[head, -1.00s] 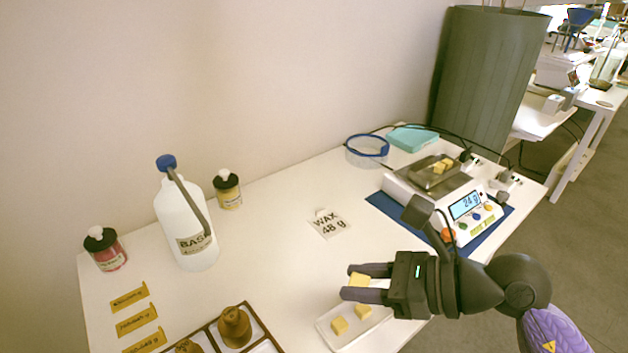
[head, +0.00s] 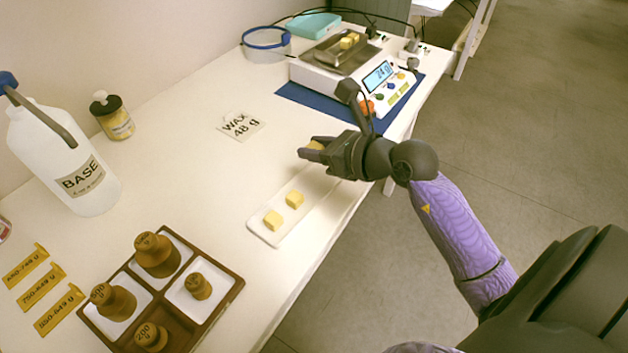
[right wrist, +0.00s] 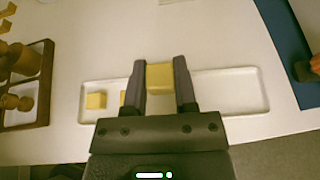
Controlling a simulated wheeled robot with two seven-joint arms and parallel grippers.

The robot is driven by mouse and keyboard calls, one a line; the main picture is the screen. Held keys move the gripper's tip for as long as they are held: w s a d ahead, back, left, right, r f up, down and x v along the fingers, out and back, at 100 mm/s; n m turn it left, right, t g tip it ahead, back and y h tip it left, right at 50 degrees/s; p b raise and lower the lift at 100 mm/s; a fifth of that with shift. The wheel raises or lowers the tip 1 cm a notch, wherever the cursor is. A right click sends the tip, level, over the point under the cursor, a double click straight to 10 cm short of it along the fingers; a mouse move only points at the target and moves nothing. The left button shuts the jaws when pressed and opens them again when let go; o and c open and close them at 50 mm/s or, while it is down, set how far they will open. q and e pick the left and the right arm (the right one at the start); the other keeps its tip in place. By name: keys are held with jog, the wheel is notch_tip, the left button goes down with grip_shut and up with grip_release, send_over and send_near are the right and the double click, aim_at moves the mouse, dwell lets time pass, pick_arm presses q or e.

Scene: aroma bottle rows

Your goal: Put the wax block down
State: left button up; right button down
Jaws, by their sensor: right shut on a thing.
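My right gripper (head: 308,149) is shut on a yellow wax block (head: 316,145). In the right wrist view the block (right wrist: 160,76) sits between the two fingers, above the white tray (right wrist: 232,88). In the head view the tray (head: 252,224) lies near the table's front edge with two more wax blocks, one here (head: 273,220) and one here (head: 294,199). The scale (head: 340,82) reads 24 g and its steel pan (head: 327,52) bears wax blocks (head: 348,41). My left gripper is not in view.
A wooden tray of weights (head: 228,292) stands at the front left. A white BASE jug (head: 62,160) and a small jar (head: 113,118) stand at the left. The scale rests on a blue mat (head: 300,96). The mid-table is mostly clear.

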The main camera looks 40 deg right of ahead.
aim_at(300, 174)
notch_tip(300, 174, down, 8)
jog(key=b, duration=0.3)
jog(key=shift+r, duration=0.45)
jog(key=shift+f, duration=0.2)
jog(key=c, duration=0.7)
grip_release()
jog(key=o, duration=0.3)
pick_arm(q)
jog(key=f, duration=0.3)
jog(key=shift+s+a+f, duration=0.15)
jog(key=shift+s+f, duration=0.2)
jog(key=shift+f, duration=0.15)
